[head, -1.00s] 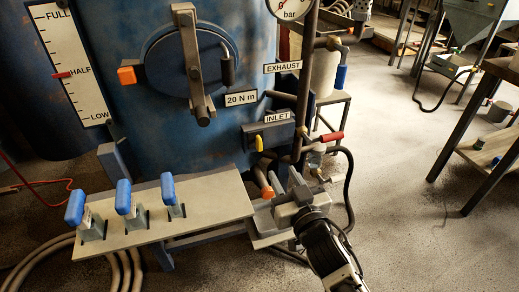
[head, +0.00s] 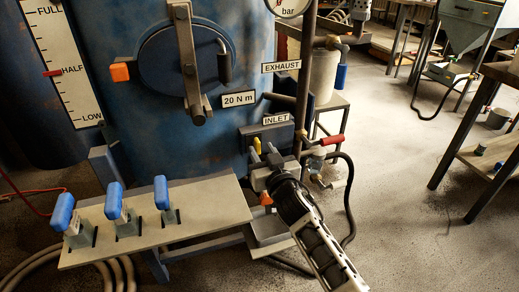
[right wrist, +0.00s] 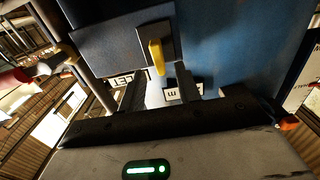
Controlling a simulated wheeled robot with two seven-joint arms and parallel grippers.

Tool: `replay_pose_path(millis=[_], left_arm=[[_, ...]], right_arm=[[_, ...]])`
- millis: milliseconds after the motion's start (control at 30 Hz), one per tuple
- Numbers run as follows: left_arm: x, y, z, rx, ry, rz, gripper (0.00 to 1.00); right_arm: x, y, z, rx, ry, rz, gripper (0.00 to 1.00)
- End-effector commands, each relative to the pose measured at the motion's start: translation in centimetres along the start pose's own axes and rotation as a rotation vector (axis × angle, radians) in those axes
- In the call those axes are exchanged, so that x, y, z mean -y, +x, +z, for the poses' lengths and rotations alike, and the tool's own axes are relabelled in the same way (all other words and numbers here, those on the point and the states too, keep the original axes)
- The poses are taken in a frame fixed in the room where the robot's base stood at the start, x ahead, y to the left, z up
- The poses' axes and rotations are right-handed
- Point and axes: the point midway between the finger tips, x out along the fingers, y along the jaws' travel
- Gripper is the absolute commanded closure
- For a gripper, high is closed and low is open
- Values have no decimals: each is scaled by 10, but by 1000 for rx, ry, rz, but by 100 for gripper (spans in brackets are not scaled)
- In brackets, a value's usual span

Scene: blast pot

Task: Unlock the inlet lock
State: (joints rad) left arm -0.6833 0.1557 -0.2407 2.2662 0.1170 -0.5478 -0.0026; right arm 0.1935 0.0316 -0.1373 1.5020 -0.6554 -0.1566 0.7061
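The inlet lock shows as a yellow lever (head: 257,144) on a dark grey box (head: 266,134) on the blue pot, by the INLET label (head: 276,118). My right gripper (head: 263,156) is just below and in front of the lever, its fingers pointing at the box. In the right wrist view the yellow lever (right wrist: 156,55) stands on its plate, just beyond the gap between the open fingers (right wrist: 159,84). Nothing is between the fingers, and the lever looks clear of them. My left gripper is not in view.
A red-handled valve (head: 331,141) and a pipe (head: 301,90) stand right of the box. A bench (head: 200,225) with several blue-handled levers is at lower left. A black hose (head: 350,195) hangs at right.

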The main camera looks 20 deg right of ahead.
Motion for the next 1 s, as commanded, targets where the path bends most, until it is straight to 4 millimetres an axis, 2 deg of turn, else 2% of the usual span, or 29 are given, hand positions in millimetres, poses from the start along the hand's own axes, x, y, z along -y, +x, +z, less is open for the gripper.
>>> replay_pose_path(millis=[100,200,533,567,667,700,1000], left_arm=[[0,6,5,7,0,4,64],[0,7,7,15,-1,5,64],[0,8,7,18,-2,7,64],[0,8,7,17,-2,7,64],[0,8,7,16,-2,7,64],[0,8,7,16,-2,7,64],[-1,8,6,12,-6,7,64]], right_arm=[[1,16,1,-1,0,-1,67],[1,23,1,-1,1,-1,67],[1,27,0,-1,1,-1,67],[1,27,0,-1,1,-1,69],[1,27,0,0,1,-1,97],[1,26,0,0,1,-1,100],[1,26,0,0,-15,-1,100]])
